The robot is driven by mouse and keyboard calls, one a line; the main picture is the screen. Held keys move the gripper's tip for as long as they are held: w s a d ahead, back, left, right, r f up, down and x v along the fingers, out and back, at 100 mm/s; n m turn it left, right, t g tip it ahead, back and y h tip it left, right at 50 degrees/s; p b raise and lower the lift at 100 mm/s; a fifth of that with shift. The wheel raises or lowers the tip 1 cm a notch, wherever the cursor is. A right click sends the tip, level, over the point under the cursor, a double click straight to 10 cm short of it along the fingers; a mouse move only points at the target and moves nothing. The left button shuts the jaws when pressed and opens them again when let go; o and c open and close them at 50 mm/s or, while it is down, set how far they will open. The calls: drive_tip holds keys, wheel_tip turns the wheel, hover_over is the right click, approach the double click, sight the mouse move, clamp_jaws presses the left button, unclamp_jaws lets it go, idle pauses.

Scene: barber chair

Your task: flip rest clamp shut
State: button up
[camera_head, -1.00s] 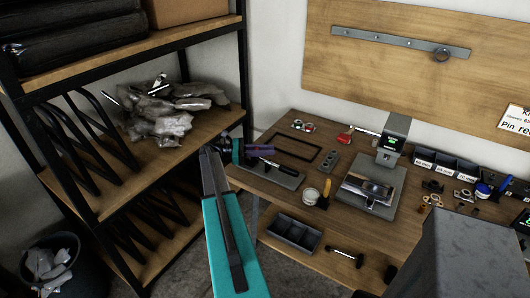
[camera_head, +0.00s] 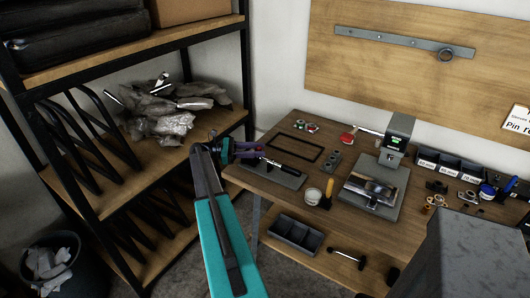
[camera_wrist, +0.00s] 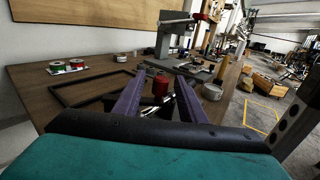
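A dark grey rest fixture (camera_head: 283,178) sits at the near left corner of the workbench in the head view, with a dark and silver rod (camera_head: 288,167) lying across it. My gripper (camera_head: 257,152) has purple fingers and is beside the left end of this fixture. In the wrist view my gripper (camera_wrist: 158,74) is open, its two fingers spread apart. A red cylinder (camera_wrist: 160,86) shows between the fingers, with a shiny metal part (camera_wrist: 155,102) below it. I cannot tell whether the fingers touch either. The clamp's exact position is unclear, partly hidden by my gripper.
A black rectangular frame (camera_head: 295,138) lies behind the fixture. A shelf rack (camera_head: 205,128) with crumpled bags stands close on the left.

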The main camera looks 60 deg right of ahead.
drive_tip(key=b+v, duration=0.1)
drive_tip(key=v, duration=0.7)
drive_tip(key=shift+w+b, duration=0.2)
drive_tip(key=shift+b, duration=0.15)
drive_tip(key=shift+a, duration=0.1)
